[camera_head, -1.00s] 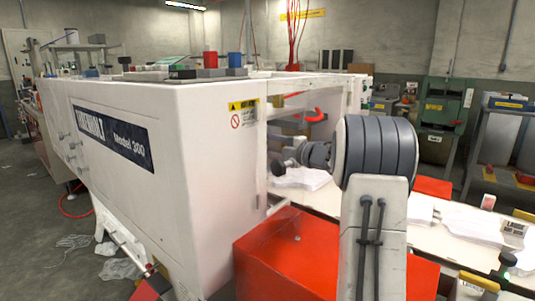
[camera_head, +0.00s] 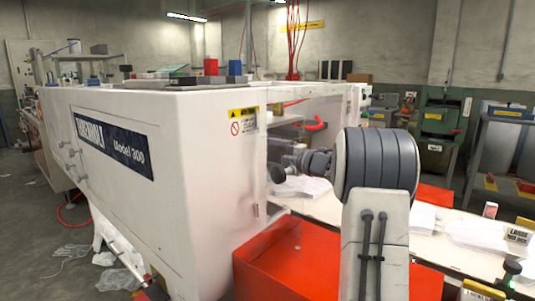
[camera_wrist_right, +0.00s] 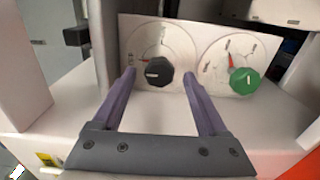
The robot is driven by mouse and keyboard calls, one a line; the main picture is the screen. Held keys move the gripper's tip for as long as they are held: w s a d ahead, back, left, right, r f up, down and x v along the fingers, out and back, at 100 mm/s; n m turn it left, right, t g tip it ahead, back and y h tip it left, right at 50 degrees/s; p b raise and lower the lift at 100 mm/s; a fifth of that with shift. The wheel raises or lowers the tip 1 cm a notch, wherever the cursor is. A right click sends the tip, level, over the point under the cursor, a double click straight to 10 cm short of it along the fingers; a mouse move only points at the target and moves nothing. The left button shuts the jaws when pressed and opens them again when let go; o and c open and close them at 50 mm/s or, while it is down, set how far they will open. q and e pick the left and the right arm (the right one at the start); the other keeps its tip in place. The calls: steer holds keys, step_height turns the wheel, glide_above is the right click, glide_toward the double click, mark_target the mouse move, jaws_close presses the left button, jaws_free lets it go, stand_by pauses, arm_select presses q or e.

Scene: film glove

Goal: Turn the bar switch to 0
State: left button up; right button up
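A white panel (camera_wrist_right: 213,35) in the right wrist view carries two round dials. The left dial has a black knob (camera_wrist_right: 158,72) with a pale mark on its face pointing left. The right dial has a green knob (camera_wrist_right: 244,80) with a pale mark and a red mark beside it. The lettering is too small to read. My right gripper (camera_wrist_right: 160,75) is open, its two purple fingers apart, with the black knob between and just beyond the tips. I cannot tell whether they touch it. My left gripper is not in view.
A large white machine (camera_head: 190,200) labelled Model 300 fills the left of the head view. A red box (camera_head: 290,255) stands beside it, near my arm. A white work surface (camera_head: 450,257) with film or paper stacks lies to the right. A dark post stands left of the dials.

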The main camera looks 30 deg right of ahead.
steer(key=v, duration=1)
steer(key=shift+s+p, duration=0.2)
steer(key=shift+p, duration=0.15)
steer(key=shift+d, duration=0.15)
